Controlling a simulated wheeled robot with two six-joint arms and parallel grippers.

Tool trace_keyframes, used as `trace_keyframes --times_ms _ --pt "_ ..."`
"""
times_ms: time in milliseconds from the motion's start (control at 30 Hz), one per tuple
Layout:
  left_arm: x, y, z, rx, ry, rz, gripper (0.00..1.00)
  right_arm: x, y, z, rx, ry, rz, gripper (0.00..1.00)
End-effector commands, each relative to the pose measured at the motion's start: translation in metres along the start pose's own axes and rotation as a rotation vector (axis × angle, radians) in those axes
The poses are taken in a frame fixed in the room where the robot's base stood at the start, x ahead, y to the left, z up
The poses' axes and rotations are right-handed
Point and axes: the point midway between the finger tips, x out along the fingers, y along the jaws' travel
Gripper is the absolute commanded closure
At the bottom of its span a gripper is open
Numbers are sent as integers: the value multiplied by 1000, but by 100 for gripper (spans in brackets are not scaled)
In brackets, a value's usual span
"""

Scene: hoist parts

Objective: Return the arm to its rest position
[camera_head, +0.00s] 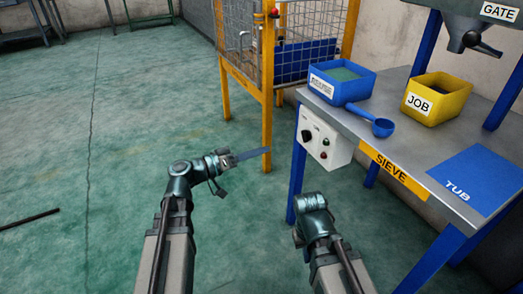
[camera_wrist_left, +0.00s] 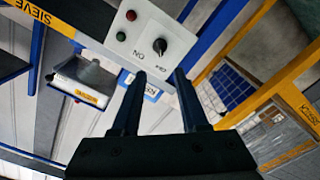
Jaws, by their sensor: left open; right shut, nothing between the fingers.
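My left arm comes up from the bottom of the head view and bends right at the wrist. Its gripper (camera_head: 252,155) points right over the green floor, left of the table, and holds nothing. In the left wrist view the two dark fingers (camera_wrist_left: 158,82) stand apart with an empty gap between them. A control box (camera_wrist_left: 150,40) with a knob lies beyond their tips. My right arm (camera_head: 318,215) stands bent in front of the table's left leg. Its gripper fingers are hidden from the head view.
The table (camera_head: 375,140) on the right carries a blue tub (camera_head: 342,92), a blue scoop (camera_head: 382,128) and a yellow JOB tub (camera_head: 437,112). The control box (camera_head: 325,142) hangs on its front. A yellow-framed cage (camera_head: 265,70) stands behind. The floor (camera_head: 90,170) at left is mostly clear.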

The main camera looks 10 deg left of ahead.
Motion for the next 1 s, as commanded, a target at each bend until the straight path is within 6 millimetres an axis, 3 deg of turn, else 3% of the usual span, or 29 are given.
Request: trace_keyframes --times_ms 367,467,667,800,900,1000 --pt "5 5 6 -6 -36 -2 56 -4 0 0 0 0 0 100" --pt "20 18 31 -23 -162 -19 56 -17 2 1 -1 0 0 100" --pt "37 51 122 -70 -614 -156 56 -53 6 3 -5 -1 1 100" --pt "21 65 171 -68 -908 -337 56 -77 8 4 -8 -2 1 100" --pt "1 70 190 -48 -1068 -491 56 -91 10 5 -9 -3 2 100" --pt "-17 73 197 -18 -1174 -636 56 -102 11 6 -11 -3 2 100"
